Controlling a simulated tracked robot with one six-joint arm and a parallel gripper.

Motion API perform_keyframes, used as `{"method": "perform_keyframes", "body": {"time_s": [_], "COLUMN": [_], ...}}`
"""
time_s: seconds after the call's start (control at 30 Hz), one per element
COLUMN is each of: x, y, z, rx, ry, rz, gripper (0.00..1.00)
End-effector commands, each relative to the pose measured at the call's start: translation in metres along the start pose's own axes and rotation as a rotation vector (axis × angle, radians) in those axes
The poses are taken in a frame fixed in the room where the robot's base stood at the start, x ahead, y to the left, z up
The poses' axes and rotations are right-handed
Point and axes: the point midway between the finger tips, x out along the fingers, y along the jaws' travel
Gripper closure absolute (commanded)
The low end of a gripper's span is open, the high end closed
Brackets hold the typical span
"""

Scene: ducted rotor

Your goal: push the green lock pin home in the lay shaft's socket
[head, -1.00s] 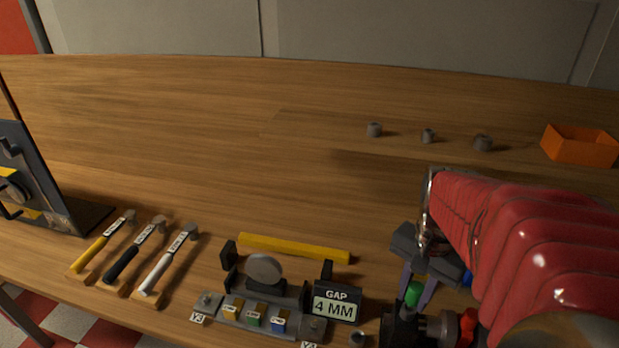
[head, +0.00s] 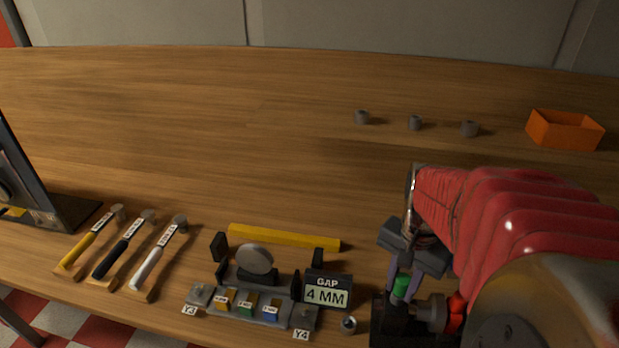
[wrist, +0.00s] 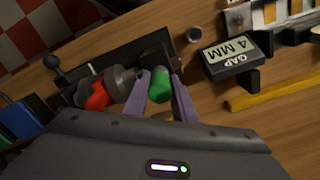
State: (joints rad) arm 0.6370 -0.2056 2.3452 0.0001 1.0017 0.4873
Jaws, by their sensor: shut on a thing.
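The green lock pin (head: 401,286) is between the two fingers of my gripper (head: 403,278), at the lower right in the head view. My gripper is shut on it. In the wrist view the green pin (wrist: 160,92) shows between the purple-grey fingertips, by the dark fixture (wrist: 125,60). The lay shaft assembly (head: 432,313), grey with a red part, sits beside the pin on the dark base. The socket itself is hidden behind the pin and fingers, and I cannot tell how deep the pin sits.
A "GAP 4 MM" display (head: 327,291) and a gauge rig with a round disc (head: 255,259) stand left of my gripper. A yellow bar (head: 284,238) lies behind them. Three hammers (head: 158,254) lie at left. An orange bin (head: 565,130) and small grey cylinders (head: 415,123) are at the back.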

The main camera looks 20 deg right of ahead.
Motion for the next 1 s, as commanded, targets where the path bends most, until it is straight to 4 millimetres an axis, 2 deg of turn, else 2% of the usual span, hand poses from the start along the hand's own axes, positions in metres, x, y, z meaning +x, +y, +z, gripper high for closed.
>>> {"method": "perform_keyframes", "body": {"time_s": [0.23,0.27,0.57,0.87,1.0], "x": [0.003,0.003,0.003,0.002,-0.006], "y": [0.0,0.0,0.0,0.0,0.0], "z": [0.0,0.0,0.0,0.0,-0.001], "rx": [0.0,0.0,0.0,0.001,0.001], "ry": [0.0,0.0,0.0,0.0,0.001], "rz": [0.0,0.0,0.0,0.0,-0.001], "gripper": [0.97,0.75,0.54,0.54,0.54]}}
